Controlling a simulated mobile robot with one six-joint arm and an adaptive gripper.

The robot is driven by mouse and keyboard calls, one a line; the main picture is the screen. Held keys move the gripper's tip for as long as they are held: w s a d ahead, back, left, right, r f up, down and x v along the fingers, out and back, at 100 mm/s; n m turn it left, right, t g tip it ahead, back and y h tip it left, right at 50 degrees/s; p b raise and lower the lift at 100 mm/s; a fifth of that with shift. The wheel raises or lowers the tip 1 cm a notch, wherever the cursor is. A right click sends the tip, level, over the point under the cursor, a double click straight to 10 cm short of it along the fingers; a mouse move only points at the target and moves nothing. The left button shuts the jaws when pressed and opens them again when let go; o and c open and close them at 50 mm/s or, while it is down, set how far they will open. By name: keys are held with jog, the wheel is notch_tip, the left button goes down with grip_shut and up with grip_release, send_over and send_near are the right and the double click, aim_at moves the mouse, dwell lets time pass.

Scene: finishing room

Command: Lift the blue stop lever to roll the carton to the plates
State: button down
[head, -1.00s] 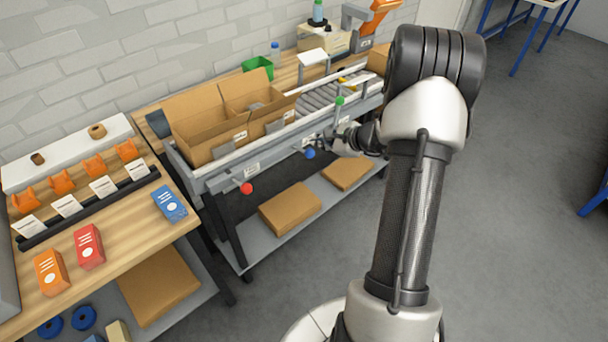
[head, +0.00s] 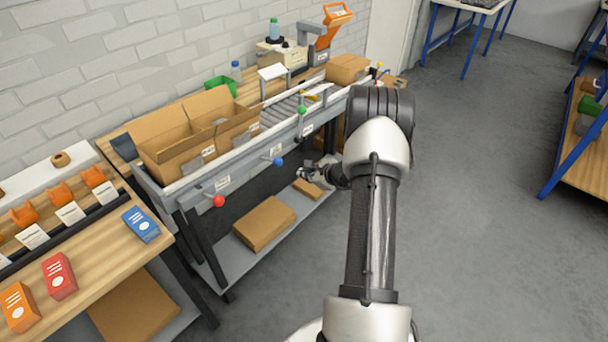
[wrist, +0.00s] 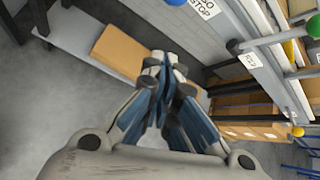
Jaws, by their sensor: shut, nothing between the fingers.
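The blue stop lever's ball knob (head: 278,161) sticks out from the front rail of the conveyor in the head view. It also shows at the top edge of the wrist view (wrist: 176,2), beside a sign reading STOP. The open brown carton (head: 165,137) stands on the left part of the conveyor with its flaps up. My gripper (head: 307,172) is to the right of the blue knob and a little lower in the head view, apart from it. In the wrist view its fingers (wrist: 164,68) are shut and empty. I cannot clearly make out the plates.
A red knob (head: 218,201) is left of the blue one and a green knob (head: 302,110) right of it. A yellow knob (wrist: 297,132) shows in the wrist view. A flat carton (head: 265,222) lies on the lower shelf. The floor to the right is clear.

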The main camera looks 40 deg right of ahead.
jog(key=b+x, duration=0.2)
jog(key=x, duration=0.6)
jog(key=r, duration=0.1)
jog(key=a+r, duration=0.2)
jog(key=shift+w+r, duration=0.35)
